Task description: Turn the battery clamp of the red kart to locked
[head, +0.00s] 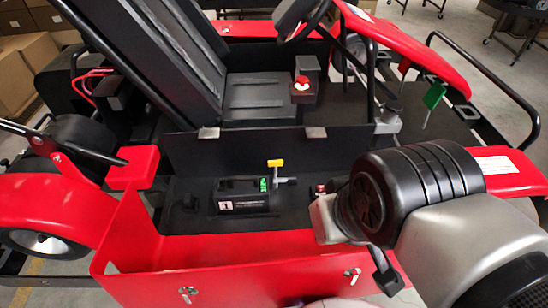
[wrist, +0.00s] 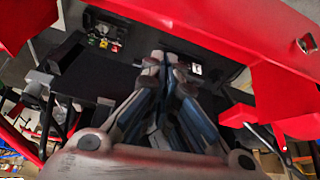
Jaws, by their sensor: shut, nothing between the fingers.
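The red kart (head: 255,245) fills the head view. Its black battery (head: 243,203) sits in the dark side tray, with a white label marked 1 and a green tag. The battery clamp (head: 276,163) has a yellow top on a thin upright stem at the battery's right end, with a grey piece at its foot. My gripper (wrist: 165,62) is shut and empty in the wrist view, its fingertips together over the dark tray area. In the head view, my wrist is right of the battery, apart from the clamp. I cannot identify the clamp surely in the wrist view.
A black upright panel (head: 240,155) stands behind the battery, below the seat (head: 265,95). A red side wall (head: 230,280) runs in front. A steering wheel (head: 302,18) and a green tag (head: 434,96) are farther back. Small yellow, green and red parts (wrist: 103,43) show in the wrist view.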

